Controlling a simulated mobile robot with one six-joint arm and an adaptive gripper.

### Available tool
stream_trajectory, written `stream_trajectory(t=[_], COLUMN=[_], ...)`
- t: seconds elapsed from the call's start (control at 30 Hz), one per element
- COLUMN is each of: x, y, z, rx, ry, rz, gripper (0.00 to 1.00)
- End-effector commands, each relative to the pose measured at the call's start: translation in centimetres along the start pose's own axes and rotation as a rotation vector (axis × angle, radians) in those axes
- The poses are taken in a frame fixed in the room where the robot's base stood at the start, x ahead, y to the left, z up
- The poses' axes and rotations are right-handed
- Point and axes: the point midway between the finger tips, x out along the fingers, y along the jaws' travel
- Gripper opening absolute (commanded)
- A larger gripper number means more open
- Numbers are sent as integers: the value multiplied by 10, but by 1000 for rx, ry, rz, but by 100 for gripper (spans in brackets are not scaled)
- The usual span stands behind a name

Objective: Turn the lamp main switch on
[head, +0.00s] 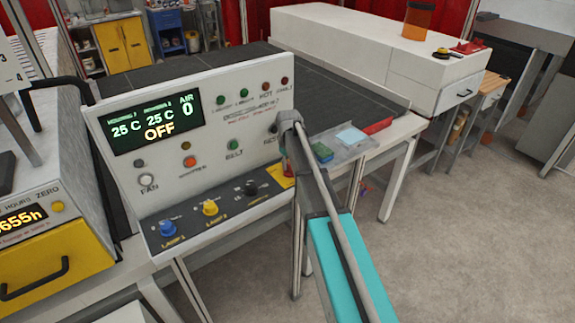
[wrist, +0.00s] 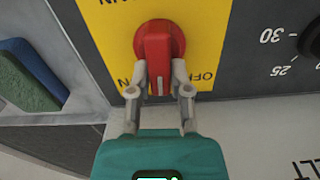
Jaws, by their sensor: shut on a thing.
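The main switch is a red rotary knob (wrist: 158,38) on a yellow plate (wrist: 112,38) in the wrist view. The plate's lettering appears upside down, with ON at lower left and OFF at lower right. The knob's handle points straight down in the picture, between these two labels, and bears a white mark near its tip. My gripper (wrist: 162,85) is shut on the handle, one finger on each side. In the head view the yellow plate (head: 285,180) shows at the control panel's (head: 160,165) right edge; my arm hides the knob and fingertips.
Blue (head: 168,228), yellow (head: 210,208) and black (head: 251,187) knobs sit left of the plate on the panel. The display (head: 152,122) reads OFF. A tray (head: 350,150) with sponge-like blocks is close on the right. Open floor (head: 475,230) lies right.

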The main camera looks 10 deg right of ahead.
Motion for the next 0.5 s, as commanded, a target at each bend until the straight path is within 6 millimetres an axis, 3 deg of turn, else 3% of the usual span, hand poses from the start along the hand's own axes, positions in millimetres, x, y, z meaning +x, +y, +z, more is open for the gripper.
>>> stream_trajectory(t=[0.5], x=[0], y=[5], z=[2], rx=[482], ry=[-1], rz=[-1], gripper=[0])
